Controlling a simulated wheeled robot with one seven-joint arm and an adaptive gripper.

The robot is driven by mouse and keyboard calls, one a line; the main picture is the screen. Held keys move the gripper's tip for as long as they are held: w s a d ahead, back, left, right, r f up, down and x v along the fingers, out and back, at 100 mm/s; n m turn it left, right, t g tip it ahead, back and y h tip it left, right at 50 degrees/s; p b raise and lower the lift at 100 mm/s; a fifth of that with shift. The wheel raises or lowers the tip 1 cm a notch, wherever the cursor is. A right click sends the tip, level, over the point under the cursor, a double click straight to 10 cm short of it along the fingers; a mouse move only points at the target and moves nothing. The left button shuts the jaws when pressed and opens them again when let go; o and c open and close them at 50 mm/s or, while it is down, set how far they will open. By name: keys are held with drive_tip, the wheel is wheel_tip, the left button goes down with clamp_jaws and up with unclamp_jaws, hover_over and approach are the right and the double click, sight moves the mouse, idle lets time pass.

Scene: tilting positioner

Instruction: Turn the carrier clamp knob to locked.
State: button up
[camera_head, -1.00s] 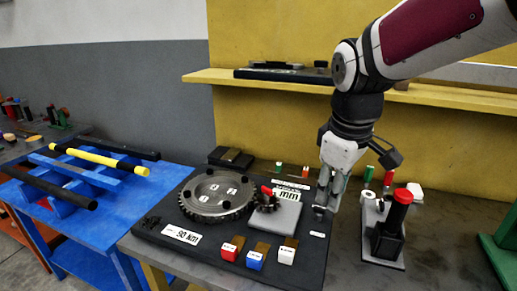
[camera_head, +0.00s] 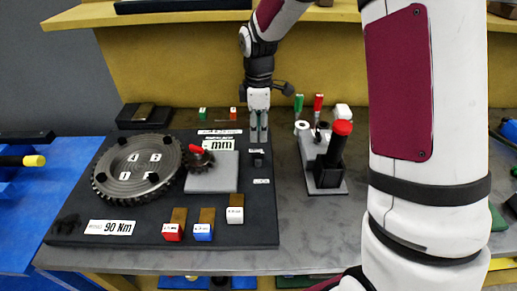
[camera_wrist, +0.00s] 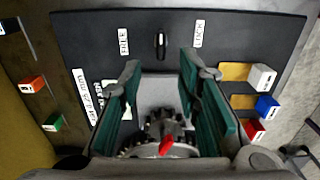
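The carrier clamp knob is a small dark knob with a white mark, on the black base plate. In the wrist view the knob (camera_wrist: 160,45) lies midway between a FREE label (camera_wrist: 123,41) on the left and a LOCK label (camera_wrist: 199,33) on the right; its long side runs up and down the picture. In the head view the knob (camera_head: 257,158) shows small, right of the grey block. My gripper (camera_head: 259,138) points down near the knob, its tips just behind it in the picture. In the wrist view my gripper (camera_wrist: 160,68) is open and empty, its green fingers either side below the knob.
A large gear disc (camera_head: 137,170) and a small gear with a red pointer (camera_head: 198,160) stand left of the knob. Red, blue and white blocks (camera_head: 203,232) line the front. A yellow wall and shelf rise behind.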

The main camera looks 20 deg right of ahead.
sight(258, 153)
wheel_tip(258, 153, down, 9)
drive_tip(key=shift+a+r+p, duration=0.1)
drive_tip(key=shift+p, duration=0.2)
drive_tip(key=shift+c, duration=0.2)
clamp_jaws()
